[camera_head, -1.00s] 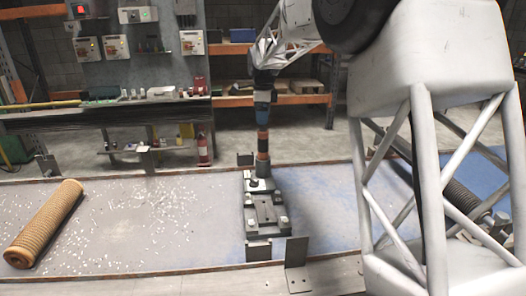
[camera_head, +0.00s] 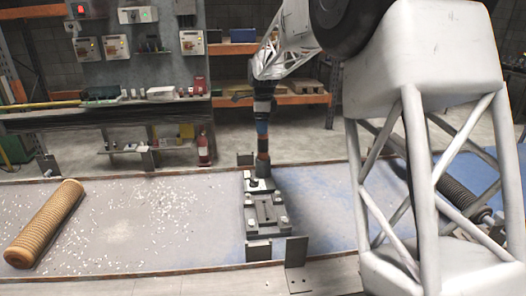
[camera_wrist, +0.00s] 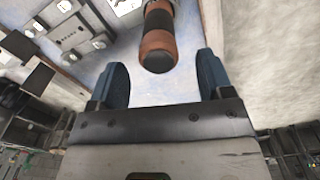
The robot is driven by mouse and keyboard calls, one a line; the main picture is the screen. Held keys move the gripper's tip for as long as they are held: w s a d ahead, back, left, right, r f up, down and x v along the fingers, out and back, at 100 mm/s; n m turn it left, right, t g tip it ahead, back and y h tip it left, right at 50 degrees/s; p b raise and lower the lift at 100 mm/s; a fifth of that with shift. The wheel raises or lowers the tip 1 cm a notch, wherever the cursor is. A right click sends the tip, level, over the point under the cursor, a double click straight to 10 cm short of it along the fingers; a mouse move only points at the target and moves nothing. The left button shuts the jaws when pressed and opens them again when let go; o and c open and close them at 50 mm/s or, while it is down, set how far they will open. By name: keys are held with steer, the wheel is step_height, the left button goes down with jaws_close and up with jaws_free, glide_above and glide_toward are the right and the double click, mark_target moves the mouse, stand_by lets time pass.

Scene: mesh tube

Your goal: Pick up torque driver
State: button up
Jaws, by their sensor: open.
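The torque driver (camera_head: 263,152) stands upright at the dark fixture (camera_head: 264,212) on the table, partly hidden by my gripper above it. In the wrist view its rounded orange and black handle (camera_wrist: 158,42) points toward the palm. My gripper (camera_head: 262,128) is directly above the driver, pointing down. In the wrist view my gripper (camera_wrist: 160,75) is open, with one blue finger on either side of the handle's end. Gaps show between the handle and both fingers there. The driver's lower end is hard to make out.
A ribbed tan tube (camera_head: 43,224) lies at the table's left end. Small upright brackets (camera_head: 297,251) stand near the fixture and front edge. A dark mesh roller (camera_head: 455,191) lies at right, partly behind my arm.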

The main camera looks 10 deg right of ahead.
steer(key=shift+f, duration=2.2)
steer(key=c, duration=1.1)
steer(key=shift+r, duration=0.2)
steer(key=shift+r, duration=4.9)
